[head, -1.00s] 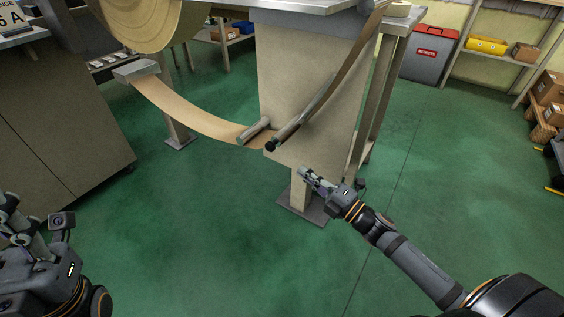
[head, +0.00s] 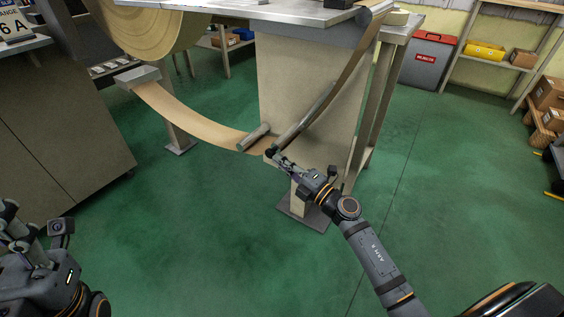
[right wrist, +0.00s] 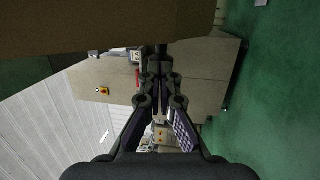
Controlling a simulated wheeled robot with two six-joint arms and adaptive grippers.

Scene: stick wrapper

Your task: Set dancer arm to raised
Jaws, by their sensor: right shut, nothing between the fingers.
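The dancer arm (head: 306,118) is a grey bar slanting down to the left along the front of the beige machine cabinet. Its lower end with the dark knob is largely hidden by my right gripper. The brown paper web (head: 190,116) hangs in a curve from the roll to the rollers beside the arm. My right gripper (head: 277,158) is shut with nothing between its fingers, its tips at the arm's lower end; I cannot tell if they touch. In the right wrist view its fingertips (right wrist: 161,75) are together under a brown surface. My left gripper (head: 15,215) is at the lower left, far from the machine.
A grey roller (head: 253,137) sits left of the arm's lower end. The machine's cabinet (head: 295,85) and its foot plate (head: 305,212) stand close to my right gripper. A paper roll (head: 150,22) hangs at upper left.

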